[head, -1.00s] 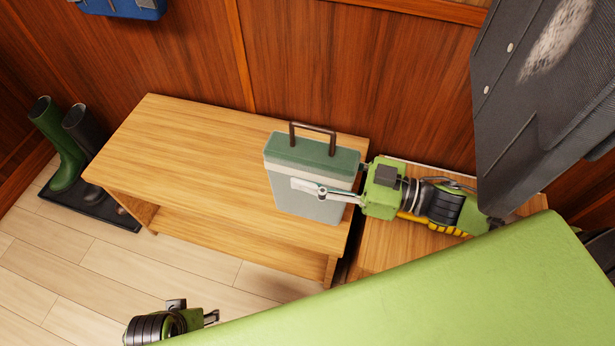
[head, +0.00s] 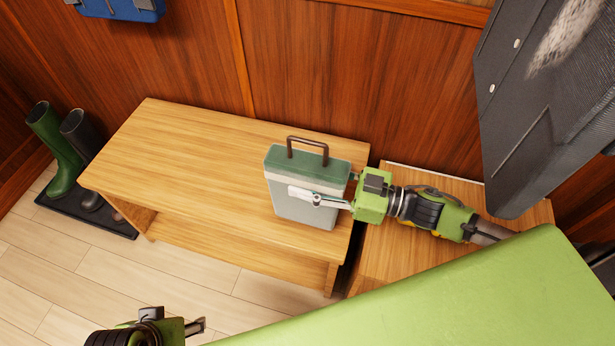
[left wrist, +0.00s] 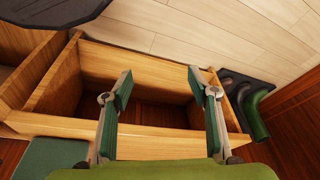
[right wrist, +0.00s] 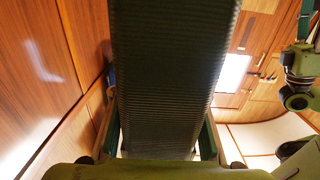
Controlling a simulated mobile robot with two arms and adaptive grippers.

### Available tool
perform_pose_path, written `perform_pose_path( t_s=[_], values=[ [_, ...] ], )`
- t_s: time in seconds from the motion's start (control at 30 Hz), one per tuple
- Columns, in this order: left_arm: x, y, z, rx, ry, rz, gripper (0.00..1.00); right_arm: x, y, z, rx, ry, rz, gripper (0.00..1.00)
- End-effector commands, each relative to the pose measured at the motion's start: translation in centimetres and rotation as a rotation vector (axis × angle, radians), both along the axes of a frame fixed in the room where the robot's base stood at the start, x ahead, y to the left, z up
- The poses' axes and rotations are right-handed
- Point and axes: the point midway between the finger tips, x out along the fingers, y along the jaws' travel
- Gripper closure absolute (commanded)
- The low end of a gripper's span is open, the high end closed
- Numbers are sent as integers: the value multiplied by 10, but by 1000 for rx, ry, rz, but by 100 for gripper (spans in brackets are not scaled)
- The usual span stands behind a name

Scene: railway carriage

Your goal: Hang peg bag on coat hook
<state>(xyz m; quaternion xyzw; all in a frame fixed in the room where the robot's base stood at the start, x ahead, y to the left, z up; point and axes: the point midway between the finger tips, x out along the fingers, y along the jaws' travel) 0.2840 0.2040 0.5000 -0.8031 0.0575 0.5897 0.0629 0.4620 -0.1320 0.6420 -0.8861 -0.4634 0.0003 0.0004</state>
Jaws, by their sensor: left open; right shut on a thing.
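The peg bag (head: 308,208) is a boxy grey-and-green bag with a brown handle loop on top. It is upright, slightly tilted, over the right end of the wooden bench; I cannot tell whether it touches the bench. My right gripper (head: 322,197) is shut on it from the right, with a finger along its front face. In the right wrist view the bag's dark ribbed side (right wrist: 170,80) fills the space between the fingers. My left gripper (head: 200,327) is open and empty, low at the left; its fingers show in the left wrist view (left wrist: 160,95). No coat hook is visible.
The bench (head: 190,150) is otherwise bare. A dark coat (head: 540,110) hangs at the upper right. A blue thing (head: 120,8) is on the panelled wall at the upper left. Boots (head: 58,150) stand on a black tray at the left. Floor (head: 190,275) before the bench is clear.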

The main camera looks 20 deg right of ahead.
Motion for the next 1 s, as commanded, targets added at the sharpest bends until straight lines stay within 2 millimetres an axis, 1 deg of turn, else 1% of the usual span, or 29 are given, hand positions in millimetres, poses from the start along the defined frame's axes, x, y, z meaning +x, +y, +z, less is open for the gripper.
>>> perform_pose_path(
  t_s=[0.07, 0.23, 0.27, 0.3, 0.73, 0.9, 0.97, 1.0],
  values=[
    [0, 0, 0, 0, 0, 0, 46, 0, 0, 1, 1, -2, 1, 89],
    [-1, 0, 2, 0, -1, 0, 46, 0, 0, -3, 2, -1, 0, 89],
    [-1, 0, 4, 0, -3, 0, 46, 0, 0, -3, 0, 0, 0, 51],
    [-1, 0, 4, -1, -4, 0, 46, 0, 0, -3, 0, 0, 0, 42],
    [-1, 0, 3, -1, -2, 1, 46, 0, 0, -3, 0, 0, 0, 42],
    [-3, 0, -5, 1, 5, 1, 46, 0, 0, -6, -2, -2, 0, 42],
    [-4, 0, 3, -2, -9, 1, 46, 0, 0, -8, -2, -2, 0, 42],
    [-4, 0, 14, -3, -15, 0, 46, -5, -7, -5, -4, 3, -1, 42]
  ],
)
